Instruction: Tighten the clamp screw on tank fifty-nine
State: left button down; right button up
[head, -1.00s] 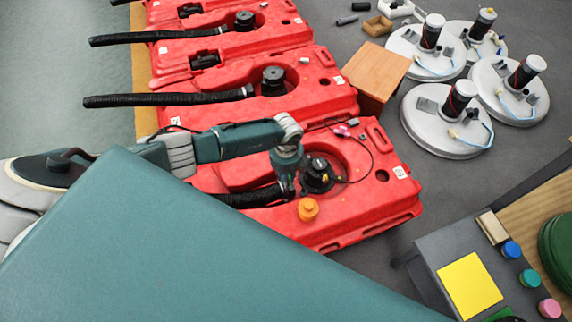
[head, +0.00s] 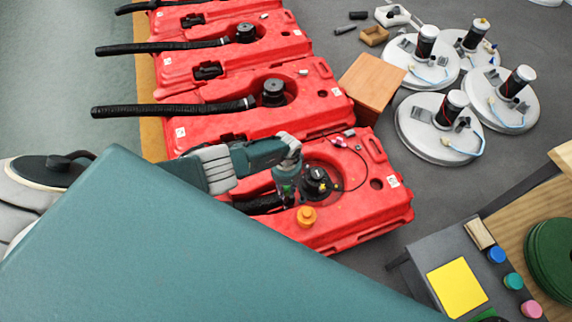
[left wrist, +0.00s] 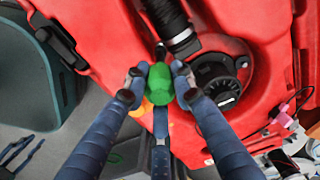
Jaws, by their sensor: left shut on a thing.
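My left gripper (head: 287,190) reaches down over the nearest red tank (head: 340,226), beside its black cap unit (head: 316,181). In the left wrist view its fingers (left wrist: 159,82) are shut on a green handle (left wrist: 160,84). A thin dark tip shows beyond the handle, close to the black hose (left wrist: 168,18) and its metallic band (left wrist: 184,41). Whether the tip touches a clamp screw cannot be told; the screw itself is not clearly visible. An orange cap (head: 306,216) sits on the tank near the gripper. No tank number is readable. My right gripper is not in view.
More red tanks with black hoses (head: 172,109) stand in a row behind. A wooden box (head: 374,84) and several round white units (head: 440,130) stand to the right. A grey table with a yellow square (head: 456,288) is at lower right.

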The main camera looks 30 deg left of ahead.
pick_arm(q)
jog(key=shift+f+b, duration=0.3)
jog(key=shift+f, duration=0.05)
dwell(0.3)
jog(key=shift+f, duration=0.25)
jog(key=shift+f+b, duration=0.25)
jog(key=shift+b, duration=0.2)
jog(key=shift+f, duration=0.15)
dwell(0.3)
jog(key=m, duration=0.4)
jog(key=shift+a, duration=0.1)
jog(key=m, duration=0.3)
jog(key=shift+m+b, duration=0.3)
jog(key=shift+b, duration=0.1)
jog(key=shift+m, duration=1.3)
